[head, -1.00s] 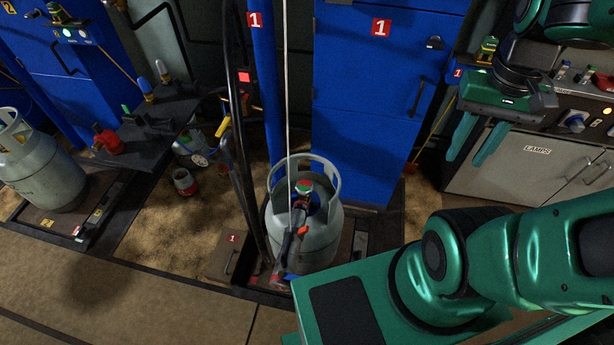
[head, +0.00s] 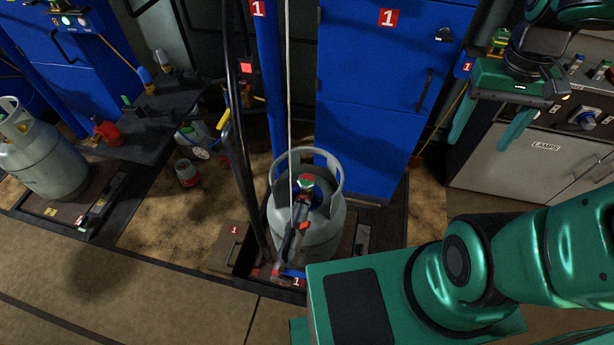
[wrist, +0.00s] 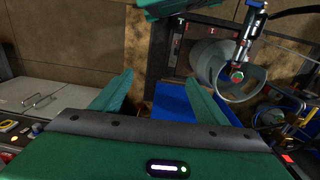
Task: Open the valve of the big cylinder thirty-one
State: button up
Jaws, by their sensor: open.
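A big grey gas cylinder (head: 326,232) stands upright in bay 1, centre of the head view; I cannot read the number thirty-one on it. Its valve (head: 307,181) has a green and red top inside the collar, and a dark connector with orange parts (head: 303,228) is attached at its front. The wrist view shows the cylinder (wrist: 207,62) and valve top (wrist: 237,75) at upper right. My gripper (head: 480,143) is open and empty, right of the cylinder and apart from it; its fingers (wrist: 160,76) also show in the wrist view. A similar grey cylinder (head: 48,165) stands at the left.
A blue cabinet (head: 365,110) stands behind the cylinder. A black hose (head: 238,150) and a thin pale rod or cord (head: 288,90) run vertically near it. A grey lamps cabinet (head: 545,165) is at the right. The floor (head: 130,290) at front left is clear.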

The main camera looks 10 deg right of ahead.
jog(key=w+a+f+n, duration=0.3)
jog(key=w+a+f, duration=0.15)
jog(key=w, duration=0.45)
jog(key=n, duration=0.8)
send_near(307, 180)
jog(key=shift+y, duration=0.3)
jog(key=f, duration=0.8)
jog(key=shift+s+d+f, duration=0.1)
jog(key=shift+s+d, duration=0.05)
jog(key=shift+d, duration=0.1)
jog(key=c, duration=1)
